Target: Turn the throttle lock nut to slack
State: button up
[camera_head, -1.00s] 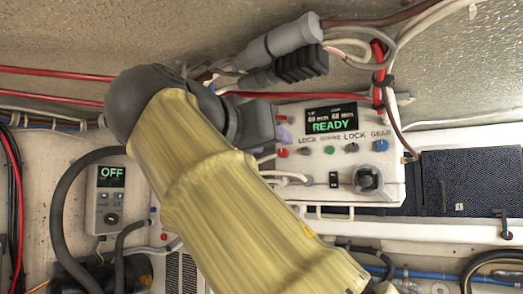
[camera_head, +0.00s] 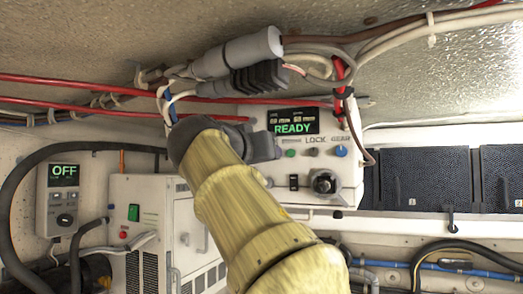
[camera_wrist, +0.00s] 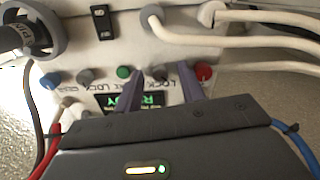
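The white control panel (camera_head: 345,170) has a row of small knobs under a READY screen (camera_head: 293,123). In the wrist view the row appears upside down: a blue knob (camera_wrist: 49,80), a grey knob (camera_wrist: 84,77), a green knob (camera_wrist: 123,72), a second grey knob (camera_wrist: 158,73) and a red knob (camera_wrist: 204,73). LOCK lettering is by both grey knobs; I cannot tell for sure which is the throttle lock nut. My gripper (camera_wrist: 161,80) is open, its purple fingers either side of the second grey knob. Contact cannot be told. In the head view my arm hides the panel's left part.
Grey connectors (camera_head: 240,55) and red cables (camera_head: 100,85) hang above the panel. White hoses (camera_wrist: 240,22) run near the knobs. A box reading OFF (camera_head: 63,195) and a white cabinet (camera_head: 150,215) stand left.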

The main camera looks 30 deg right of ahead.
jog(key=shift+c, duration=0.3)
grip_shut()
jog(key=shift+n, duration=0.4)
jog(key=n, duration=0.6)
jog(key=shift+n, duration=0.4)
jog(key=shift+o, duration=0.3)
grip_release()
